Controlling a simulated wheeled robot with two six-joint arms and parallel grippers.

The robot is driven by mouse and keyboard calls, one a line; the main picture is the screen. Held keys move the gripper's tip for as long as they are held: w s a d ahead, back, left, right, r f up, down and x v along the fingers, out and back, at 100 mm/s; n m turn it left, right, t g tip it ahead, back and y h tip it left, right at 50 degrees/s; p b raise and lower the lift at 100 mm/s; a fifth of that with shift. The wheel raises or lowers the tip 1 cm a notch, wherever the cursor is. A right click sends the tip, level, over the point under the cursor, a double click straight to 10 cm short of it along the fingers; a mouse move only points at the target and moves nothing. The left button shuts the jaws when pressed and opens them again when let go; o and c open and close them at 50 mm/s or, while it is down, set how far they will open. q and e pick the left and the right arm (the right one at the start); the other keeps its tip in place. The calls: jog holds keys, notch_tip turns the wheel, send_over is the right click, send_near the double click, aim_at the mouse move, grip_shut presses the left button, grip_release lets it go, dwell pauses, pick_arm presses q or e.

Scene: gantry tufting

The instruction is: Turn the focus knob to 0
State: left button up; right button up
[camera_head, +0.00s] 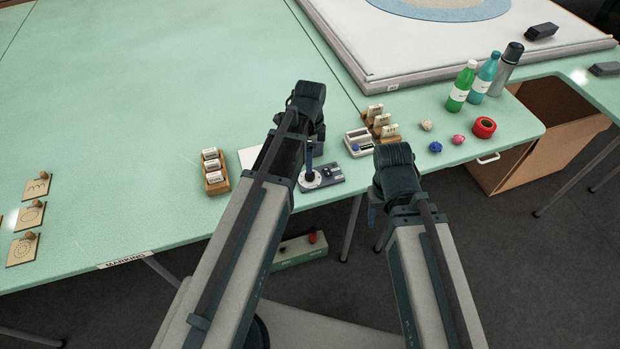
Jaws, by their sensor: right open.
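A grey control panel (333,171) lies near the table's front edge. It has a round pale dial (312,182) at its left end and small dark controls beside it. My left gripper (309,171) points down over this dial. Its fingertips are at or just above the dial; I cannot tell whether they touch it or how far apart they are. The dial's marks are too small to read, and no label names the focus knob. My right gripper (373,214) is open and hangs low, to the right of the panel and just past the table's front edge. Its wrist partly hides it.
A cream device (358,138) with a blue knob stands behind and right of the panel. Card racks (214,183) (391,128) stand either side. Yarn balls, red tape (484,127) and bottles (460,88) are at right.

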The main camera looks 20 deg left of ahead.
aim_at(310, 176)
pick_arm(q)
notch_tip(310, 176, down, 7)
jog(key=b, duration=0.6)
jog(key=shift+f, duration=0.2)
jog(key=shift+r, duration=0.1)
grip_shut()
